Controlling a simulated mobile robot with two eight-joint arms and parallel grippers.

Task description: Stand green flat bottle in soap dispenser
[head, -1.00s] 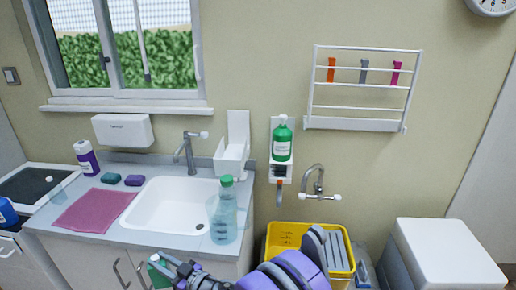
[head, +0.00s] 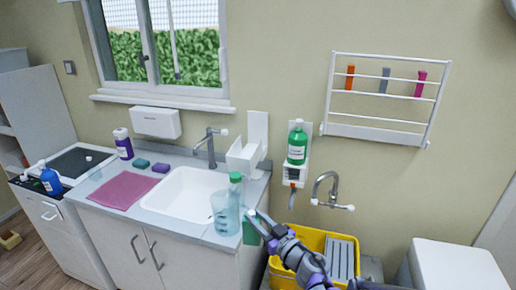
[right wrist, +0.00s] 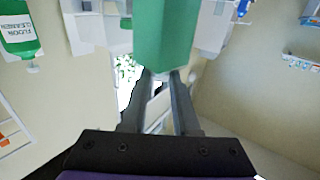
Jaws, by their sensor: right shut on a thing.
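My right gripper (head: 257,218) is shut on the green flat bottle (head: 252,232), in front of the counter's right corner. In the right wrist view the bottle (right wrist: 166,38) stands out between the two fingers (right wrist: 160,88), its far end cut off by the frame. An open-fronted white wall holder (head: 243,160), which looks like the soap dispenser, hangs right of the tap and seems empty. The held bottle is apart from it, lower and nearer to me. My left gripper is not in view.
A green floor cleaner bottle (head: 297,147) sits in another wall holder. A wall tap (head: 328,188) and a yellow bucket (head: 284,276) are to the right.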

